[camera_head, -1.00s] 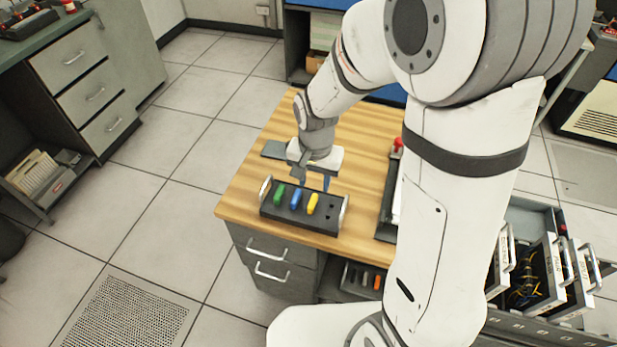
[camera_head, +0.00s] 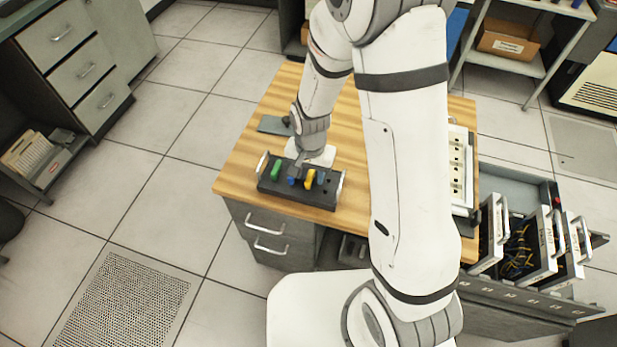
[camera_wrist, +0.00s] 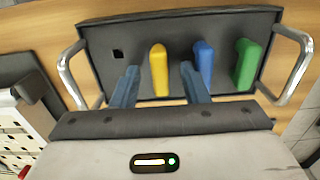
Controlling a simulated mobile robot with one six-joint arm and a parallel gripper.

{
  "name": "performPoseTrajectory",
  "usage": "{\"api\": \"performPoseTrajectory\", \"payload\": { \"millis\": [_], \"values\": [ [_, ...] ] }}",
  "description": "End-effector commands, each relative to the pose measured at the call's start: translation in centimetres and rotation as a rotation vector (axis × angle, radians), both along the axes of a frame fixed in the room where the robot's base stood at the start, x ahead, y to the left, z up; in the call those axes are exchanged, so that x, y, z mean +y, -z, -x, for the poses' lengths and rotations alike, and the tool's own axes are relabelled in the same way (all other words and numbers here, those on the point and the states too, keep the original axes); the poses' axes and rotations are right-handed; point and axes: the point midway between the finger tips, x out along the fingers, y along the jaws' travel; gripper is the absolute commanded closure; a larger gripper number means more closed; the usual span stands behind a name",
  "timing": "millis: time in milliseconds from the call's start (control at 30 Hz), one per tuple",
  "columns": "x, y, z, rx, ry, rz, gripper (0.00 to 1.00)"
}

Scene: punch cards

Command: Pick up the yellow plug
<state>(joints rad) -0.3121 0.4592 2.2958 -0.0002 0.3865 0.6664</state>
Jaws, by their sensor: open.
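The yellow plug (camera_head: 309,179) stands in a dark block with metal side handles (camera_head: 268,187) on the wooden table. In the wrist view the yellow plug (camera_wrist: 158,70) lies between the two blue fingers of my gripper (camera_wrist: 160,85), with gaps on both sides. My gripper is open and holds nothing. The right finger in the wrist view overlaps the lower part of the blue plug (camera_wrist: 204,62); I cannot tell whether they touch. The green plug (camera_wrist: 247,64) stands at the right of that row. In the head view my gripper (camera_head: 305,176) is down at the block and partly hides the blue plug.
A white panel with sockets (camera_head: 457,165) stands at the table's right. Open drawers with cables (camera_head: 520,245) lie beyond that edge. Bare wood (camera_head: 235,180) shows left of the block.

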Motion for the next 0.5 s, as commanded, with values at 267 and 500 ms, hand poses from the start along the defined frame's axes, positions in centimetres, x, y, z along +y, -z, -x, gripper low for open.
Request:
{"api": "performPoseTrajectory", "payload": {
  "millis": [267, 500],
  "values": [
    [0.04, -0.02, 0.02, 0.000, -0.001, 0.000, 0.71],
    [0.07, -0.03, 0.02, 0.000, -0.002, 0.000, 0.91]
  ]
}}
